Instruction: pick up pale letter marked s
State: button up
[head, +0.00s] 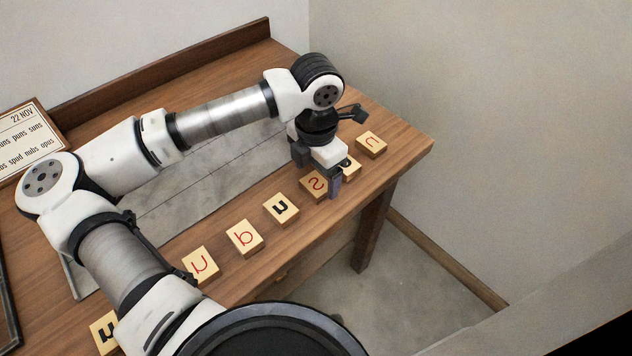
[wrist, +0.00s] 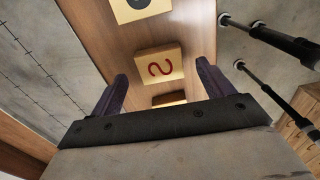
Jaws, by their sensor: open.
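The pale block with a red s (head: 314,186) lies flat near the front edge of the wooden table. It also shows in the wrist view (wrist: 160,66), apparently between and beyond the two dark fingers. My gripper (head: 318,178) is open and points down over the row, close to the s block; part of the block is hidden by it in the head view. In the wrist view my gripper (wrist: 162,70) has a finger on each side of the s block. I cannot tell whether the fingers touch it.
A neighbouring pale block (head: 353,168) is partly hidden behind my gripper. A red-lettered block (head: 371,144) stands at the far right end. Several more blocks, such as the black-lettered one (head: 281,208), line the front edge. A grey plate (head: 190,190) and a printed sign (head: 22,140) lie behind.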

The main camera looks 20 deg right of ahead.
aim_at(313, 184)
jog(key=shift+f, duration=1.3)
jog(key=c, duration=1.1)
jog(key=shift+o, duration=0.2)
jog(key=shift+r, duration=0.1)
